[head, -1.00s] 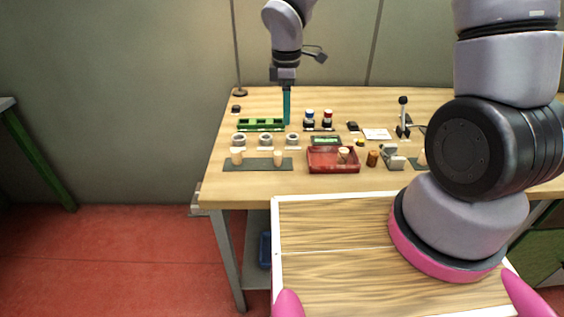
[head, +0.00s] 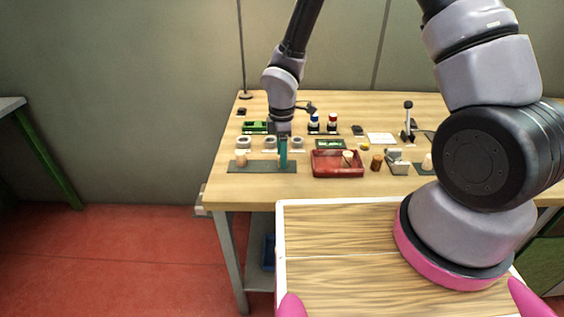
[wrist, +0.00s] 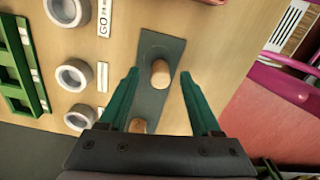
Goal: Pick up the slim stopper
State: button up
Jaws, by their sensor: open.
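Two pale cork stoppers stand on a dark grey strip mat (head: 262,168) at the table's front left. The right-hand one looks a little slimmer; in the wrist view this slim stopper (wrist: 160,73) lies between my open fingertips in the picture. I cannot tell whether the tips are around it or still above it. In the head view my gripper (head: 283,166) is low over the mat's right part and mostly hides that stopper. The left stopper (head: 241,158) stands apart; in the wrist view it (wrist: 138,126) is partly hidden by my gripper body.
Behind the mat are several pale rings (head: 269,142) and a green rack (head: 255,127). To the right are a red tray (head: 337,173) holding a stopper, a brown cork (head: 376,163), a grey metal piece (head: 397,160) and another stopper (head: 427,161). Bare table lies in front of the mat.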

jog(key=shift+f, duration=0.55)
grip_shut()
